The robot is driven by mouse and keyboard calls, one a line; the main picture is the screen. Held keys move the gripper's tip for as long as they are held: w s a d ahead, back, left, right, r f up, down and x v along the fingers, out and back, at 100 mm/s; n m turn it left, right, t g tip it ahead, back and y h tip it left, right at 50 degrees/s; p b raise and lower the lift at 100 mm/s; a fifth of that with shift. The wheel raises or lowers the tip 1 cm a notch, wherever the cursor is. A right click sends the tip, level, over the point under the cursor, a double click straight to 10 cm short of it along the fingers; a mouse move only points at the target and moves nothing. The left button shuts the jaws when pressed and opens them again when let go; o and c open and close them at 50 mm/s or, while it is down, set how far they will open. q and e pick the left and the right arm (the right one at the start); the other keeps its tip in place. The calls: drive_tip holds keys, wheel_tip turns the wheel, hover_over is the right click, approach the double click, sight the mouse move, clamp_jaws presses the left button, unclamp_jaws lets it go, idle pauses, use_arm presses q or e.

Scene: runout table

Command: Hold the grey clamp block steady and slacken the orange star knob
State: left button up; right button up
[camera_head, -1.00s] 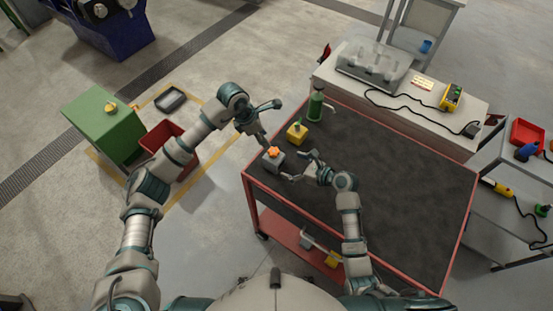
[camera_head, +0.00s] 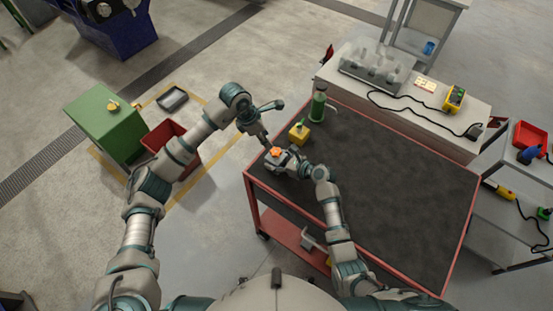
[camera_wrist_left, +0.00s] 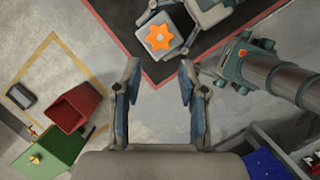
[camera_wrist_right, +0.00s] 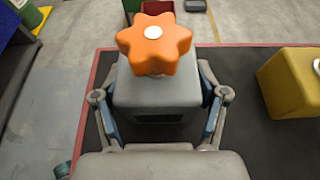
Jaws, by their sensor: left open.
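The grey clamp block (camera_wrist_right: 158,98) sits at the cart's near left corner with the orange star knob (camera_wrist_right: 155,44) on top. The knob also shows in the head view (camera_head: 275,151) and left wrist view (camera_wrist_left: 159,38). My right gripper (camera_wrist_right: 160,85) has its fingers on both sides of the block, close against it; whether they press on it cannot be told. My left gripper (camera_wrist_left: 158,75) is open and empty. In the left wrist view its fingertips point toward the knob, with a gap between; the head view shows it just left of the knob.
A yellow block (camera_head: 298,133) and a green bottle (camera_head: 318,105) stand behind the clamp block on the dark cart top (camera_head: 400,190). The cart's middle and right are clear. A red bin (camera_head: 165,139) and a green cabinet (camera_head: 103,122) stand on the floor to the left.

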drive_tip(key=c, duration=0.8)
use_arm(q)
drive_tip(key=shift+o, duration=1)
drive_tip(key=shift+a, duration=0.1)
use_arm(e)
drive_tip(key=shift+a, duration=0.1)
drive_tip(key=shift+c, duration=1.1)
use_arm(q)
drive_tip(key=o, duration=0.3)
drive_tip(key=shift+s+f, duration=0.1)
drive_tip(key=shift+f, duration=0.05)
drive_tip(key=s+d+f+m+g+h, duration=0.1)
drive_tip(key=s+d+f+h, duration=0.2)
drive_tip(key=d+f+h, duration=0.1)
drive_tip(key=n+t+h, duration=0.6)
drive_tip(key=t, duration=0.5)
approach(276, 151)
use_arm(e)
drive_tip(key=shift+a, duration=0.1)
use_arm(q)
drive_tip(key=x, duration=1)
drive_tip(key=shift+w+f, duration=0.1)
drive_tip(key=shift+f, duration=0.1)
